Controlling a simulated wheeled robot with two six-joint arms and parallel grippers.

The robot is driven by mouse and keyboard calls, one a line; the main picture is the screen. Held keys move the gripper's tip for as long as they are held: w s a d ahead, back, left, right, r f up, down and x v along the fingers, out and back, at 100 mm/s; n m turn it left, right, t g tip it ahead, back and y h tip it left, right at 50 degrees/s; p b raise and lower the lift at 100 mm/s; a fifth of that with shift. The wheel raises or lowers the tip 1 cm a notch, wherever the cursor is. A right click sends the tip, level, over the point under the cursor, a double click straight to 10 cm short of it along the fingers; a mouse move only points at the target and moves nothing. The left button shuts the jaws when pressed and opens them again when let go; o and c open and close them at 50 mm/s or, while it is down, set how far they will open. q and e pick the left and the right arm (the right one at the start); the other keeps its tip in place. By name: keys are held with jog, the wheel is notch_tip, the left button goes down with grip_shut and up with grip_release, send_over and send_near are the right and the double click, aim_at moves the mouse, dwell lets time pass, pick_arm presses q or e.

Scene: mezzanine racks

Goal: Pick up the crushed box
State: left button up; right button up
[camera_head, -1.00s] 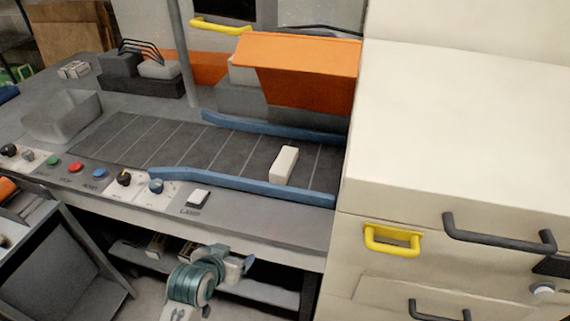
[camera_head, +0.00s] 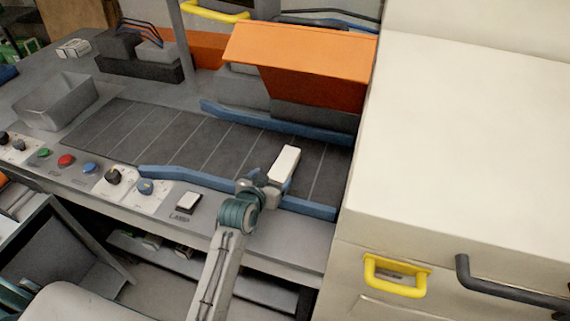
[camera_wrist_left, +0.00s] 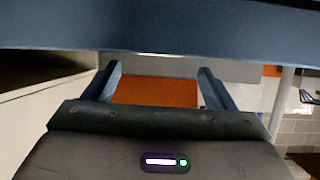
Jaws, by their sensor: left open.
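A small whitish box (camera_head: 285,163) lies on the dark belt (camera_head: 225,142) near its right end, behind the front blue rail (camera_head: 190,173). Whether it is crushed is too small to tell. My left gripper (camera_head: 262,180) is just in front of the box, over the front rail, and hides part of the box's near end. In the left wrist view my left gripper (camera_wrist_left: 160,72) is open with nothing between its fingers. A blue rail (camera_wrist_left: 160,25) crosses the top of that view; the box does not show there. My right gripper is not in view.
An orange hood (camera_head: 300,55) stands behind the belt, with a rear blue rail (camera_head: 275,123) before it. A large cream cabinet (camera_head: 450,150) closes off the right. Control knobs and buttons (camera_head: 66,160) line the front panel. A grey tray (camera_head: 58,100) sits left.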

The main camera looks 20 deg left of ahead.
aim_at(281, 168)
pick_arm(q)
jog(key=shift+w+f, duration=0.15)
jog(key=shift+w, duration=0.3)
jog(key=shift+w+f, duration=0.1)
jog(key=shift+w, duration=0.15)
jog(key=w+p, duration=0.2)
jog(key=shift+w+d+f, duration=0.2)
jog(key=shift+w+d, duration=0.1)
jog(key=shift+w, duration=0.05)
jog(key=shift+x, duration=1.05)
jog(key=shift+w+f, duration=0.2)
jog(key=shift+f, duration=0.15)
jog(key=shift+s, duration=0.1)
jog(key=shift+c, duration=0.2)
jog(key=shift+r, duration=0.1)
jog(key=c, duration=1.1)
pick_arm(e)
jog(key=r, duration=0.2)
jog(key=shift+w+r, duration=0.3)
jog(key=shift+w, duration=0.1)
